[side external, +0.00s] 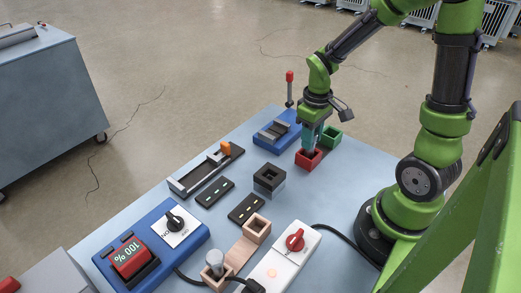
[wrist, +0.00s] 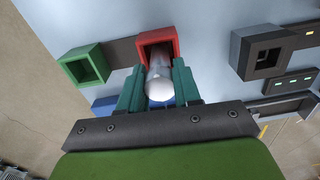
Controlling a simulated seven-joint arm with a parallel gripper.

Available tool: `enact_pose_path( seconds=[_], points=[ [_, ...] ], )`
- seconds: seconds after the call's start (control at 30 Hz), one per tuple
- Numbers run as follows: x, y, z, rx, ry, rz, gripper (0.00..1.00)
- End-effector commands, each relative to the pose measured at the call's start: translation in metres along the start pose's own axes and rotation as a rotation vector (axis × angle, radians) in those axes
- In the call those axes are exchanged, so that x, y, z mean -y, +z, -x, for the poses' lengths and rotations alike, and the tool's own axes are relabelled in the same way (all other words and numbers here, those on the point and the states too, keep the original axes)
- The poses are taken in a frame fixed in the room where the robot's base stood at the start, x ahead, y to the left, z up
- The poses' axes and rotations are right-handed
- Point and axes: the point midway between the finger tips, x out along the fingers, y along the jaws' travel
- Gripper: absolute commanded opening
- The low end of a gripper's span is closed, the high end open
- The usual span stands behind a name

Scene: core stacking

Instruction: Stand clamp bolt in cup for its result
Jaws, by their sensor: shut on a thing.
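My gripper (side external: 313,138) points down over the red square cup (side external: 308,159) at the right of the table. Its teal fingers (wrist: 158,70) are shut on a grey cylinder with a pale rounded end, which I take as the clamp bolt (wrist: 160,88). In the wrist view the bolt's far end reaches into the mouth of the red cup (wrist: 172,42). How deep it sits, and whether it touches the floor, I cannot tell. The fingers hide most of the bolt in the side view.
A green cup (side external: 331,137) stands close beside the red one. A blue fixture (side external: 270,138), a dark square cup (side external: 268,179) and a grey slide rail (side external: 200,175) lie left. Nearer are a wooden cup holding a pale-topped cylinder (side external: 215,260), a red-knobbed white box (side external: 285,262) and a blue display box (side external: 160,245).

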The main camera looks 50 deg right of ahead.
Motion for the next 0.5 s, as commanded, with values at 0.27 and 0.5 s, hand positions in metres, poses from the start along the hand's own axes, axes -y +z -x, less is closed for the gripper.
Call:
enact_pose_path(
  seconds=[0.27, 0.5],
  points=[
    [0.0000, -0.0004, -0.0035, -0.002, 0.000, -0.002, 0.00],
    [0.0000, -0.0003, -0.0062, -0.002, 0.000, -0.001, 0.48]
  ],
)
